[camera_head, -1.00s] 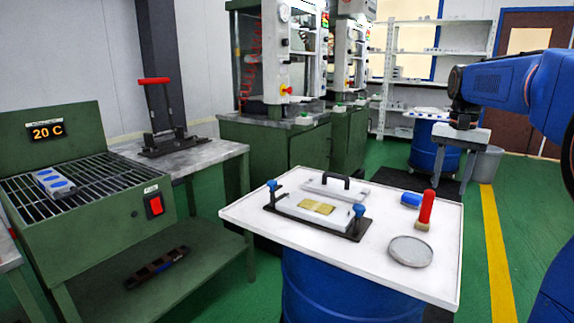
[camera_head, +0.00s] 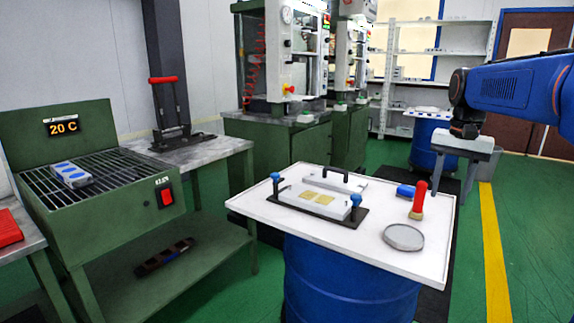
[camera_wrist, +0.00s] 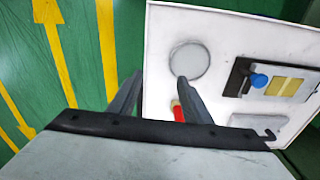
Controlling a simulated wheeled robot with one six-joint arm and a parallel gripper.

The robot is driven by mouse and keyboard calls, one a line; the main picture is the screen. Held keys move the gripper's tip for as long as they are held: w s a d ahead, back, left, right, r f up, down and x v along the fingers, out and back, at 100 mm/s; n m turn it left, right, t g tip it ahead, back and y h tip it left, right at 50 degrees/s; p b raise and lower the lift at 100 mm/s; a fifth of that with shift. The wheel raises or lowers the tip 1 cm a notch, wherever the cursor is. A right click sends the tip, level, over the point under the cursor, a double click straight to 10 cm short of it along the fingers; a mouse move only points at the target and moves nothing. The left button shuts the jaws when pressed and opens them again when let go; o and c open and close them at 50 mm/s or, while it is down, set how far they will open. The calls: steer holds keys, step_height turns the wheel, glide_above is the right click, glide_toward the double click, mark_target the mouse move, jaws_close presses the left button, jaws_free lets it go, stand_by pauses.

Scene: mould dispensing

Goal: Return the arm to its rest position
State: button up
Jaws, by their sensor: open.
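My arm (camera_head: 510,90) is blue and reaches in from the right in the head view. My gripper (camera_head: 454,172) points down over the floor beyond the white table's right back corner. It holds nothing. In the wrist view my gripper (camera_wrist: 160,78) has two dark fingers standing apart, with green floor and the edge of the white table (camera_wrist: 215,18) behind them.
On the white table (camera_head: 260,208) lie a mould (camera_head: 300,204) with yellow patches, a handled plate (camera_head: 345,183), a red-handled tool (camera_head: 418,200), a blue item (camera_head: 405,190) and a round grey disc (camera_head: 403,238). A green grill bench (camera_head: 130,215) stands left.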

steer(key=s+a+f+n+t, duration=0.1)
steer(key=s+a+f+n, duration=0.1)
steer(key=s+a+f, duration=0.2)
steer(key=s+a+f+n+t, duration=0.1)
steer(key=s+a+f+n, duration=0.2)
steer(key=s+f, duration=0.4)
steer(key=s+a+f+n+t, duration=0.2)
steer(key=s+a+f, duration=0.3)
steer(key=s, duration=1)
steer(key=shift+a+f, duration=0.2)
steer(key=shift+f, duration=0.6)
